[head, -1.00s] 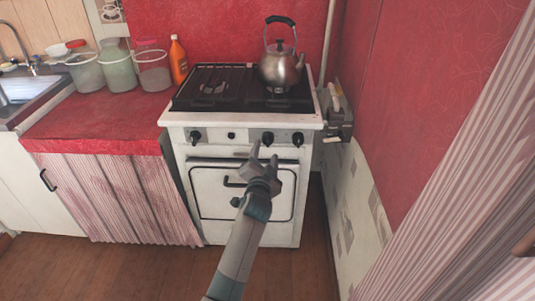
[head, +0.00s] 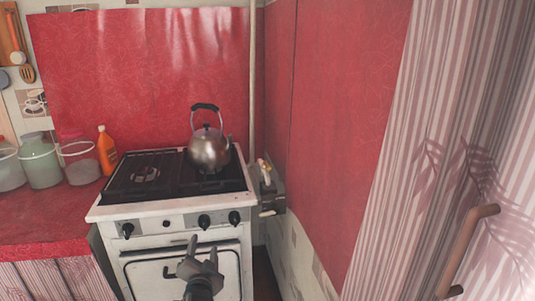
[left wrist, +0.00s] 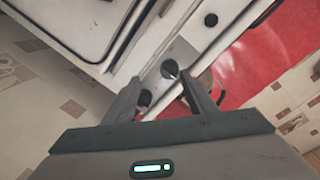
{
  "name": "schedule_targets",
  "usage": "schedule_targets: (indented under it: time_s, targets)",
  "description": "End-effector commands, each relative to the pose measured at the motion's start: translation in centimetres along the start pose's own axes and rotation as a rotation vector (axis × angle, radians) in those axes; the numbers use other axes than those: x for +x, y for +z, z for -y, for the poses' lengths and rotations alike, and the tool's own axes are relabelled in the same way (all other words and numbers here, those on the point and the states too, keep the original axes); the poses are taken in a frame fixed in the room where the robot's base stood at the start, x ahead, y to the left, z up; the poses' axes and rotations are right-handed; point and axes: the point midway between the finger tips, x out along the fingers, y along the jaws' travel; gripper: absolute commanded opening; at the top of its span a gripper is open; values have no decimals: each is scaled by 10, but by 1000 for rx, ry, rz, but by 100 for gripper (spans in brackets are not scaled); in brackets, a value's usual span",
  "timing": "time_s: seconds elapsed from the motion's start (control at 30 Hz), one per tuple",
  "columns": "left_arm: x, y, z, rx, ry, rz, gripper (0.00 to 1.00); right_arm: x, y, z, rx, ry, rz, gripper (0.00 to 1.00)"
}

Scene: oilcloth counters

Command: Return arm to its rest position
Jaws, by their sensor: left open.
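My left gripper (head: 203,254) is in front of the white stove (head: 150,210), below its row of black knobs, at the bottom of the head view. Its two fingers are apart with nothing between them. In the left wrist view the open fingers (left wrist: 165,90) point toward the stove's front panel, where dark knobs show close to the fingertips. I cannot tell whether a finger touches a knob. My right gripper is in neither view.
A metal kettle (head: 209,150) stands on the stove's right rear. An orange bottle (head: 107,152) and several jars stand on the red counter (head: 45,222) at left. A striped curtain (head: 385,170) and a handle (head: 468,248) are at right.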

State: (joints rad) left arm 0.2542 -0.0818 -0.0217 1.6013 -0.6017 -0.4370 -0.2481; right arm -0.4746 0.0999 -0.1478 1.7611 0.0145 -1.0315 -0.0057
Motion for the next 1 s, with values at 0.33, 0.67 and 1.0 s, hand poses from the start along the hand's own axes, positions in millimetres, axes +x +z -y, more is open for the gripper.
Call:
schedule_targets:
  time_s: [0.33,0.67,1.0]
  targets:
    - [-51,95,-98,-87,201,122,51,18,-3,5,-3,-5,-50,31]
    - [-162,218,-204,-221,427,328,51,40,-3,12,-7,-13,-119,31]
    - [-326,335,-279,-367,609,594,51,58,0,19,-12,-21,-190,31]
